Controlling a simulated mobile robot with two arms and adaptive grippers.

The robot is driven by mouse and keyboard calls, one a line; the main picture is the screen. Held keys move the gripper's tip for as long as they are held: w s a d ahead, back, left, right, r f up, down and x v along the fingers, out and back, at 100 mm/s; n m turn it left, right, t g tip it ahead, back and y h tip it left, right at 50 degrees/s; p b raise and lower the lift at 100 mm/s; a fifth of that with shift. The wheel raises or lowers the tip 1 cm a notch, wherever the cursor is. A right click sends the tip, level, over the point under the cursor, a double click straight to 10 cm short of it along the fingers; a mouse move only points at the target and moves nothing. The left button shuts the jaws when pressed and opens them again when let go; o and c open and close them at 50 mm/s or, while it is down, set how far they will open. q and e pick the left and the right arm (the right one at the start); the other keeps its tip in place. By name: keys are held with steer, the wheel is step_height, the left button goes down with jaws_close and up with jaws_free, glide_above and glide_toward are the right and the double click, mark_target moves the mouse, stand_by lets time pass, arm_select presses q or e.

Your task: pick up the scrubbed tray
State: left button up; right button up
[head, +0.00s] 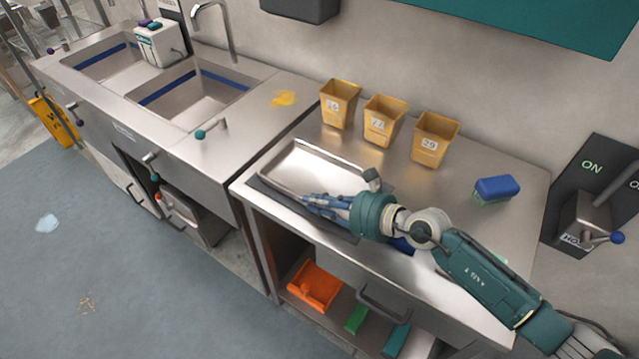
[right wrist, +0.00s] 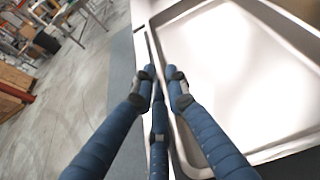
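The tray (head: 318,164) is a shallow shiny steel pan with a raised rim. It lies on a dark mat (head: 350,236) on the steel table, left of centre in the head view. It also shows large in the right wrist view (right wrist: 245,70), its inside bare and bright. My right gripper (head: 300,199) reaches from the right to the tray's front edge. In the right wrist view its blue fingers (right wrist: 161,72) converge on the tray's rim, with fingers on both sides of it. The exact contact at the fingertips is partly hidden. My left gripper is not in view.
Several yellow numbered bins (head: 382,122) stand behind the tray. The double sink (head: 195,100) is at left. An orange bin (head: 313,287) sits on the shelf below. A lever switch (head: 585,215) is at far right.

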mark_target(301, 196)
steer(key=x, duration=0.2)
steer(key=shift+w+a+f+b, duration=0.2)
steer(key=shift+a+f+b, duration=0.1)
steer(key=shift+b, duration=0.1)
steer(key=shift+w+a, duration=0.2)
steer(key=shift+a, duration=0.1)
jaws_close()
steer(key=shift+w+r, duration=0.1)
steer(key=shift+r, duration=0.25)
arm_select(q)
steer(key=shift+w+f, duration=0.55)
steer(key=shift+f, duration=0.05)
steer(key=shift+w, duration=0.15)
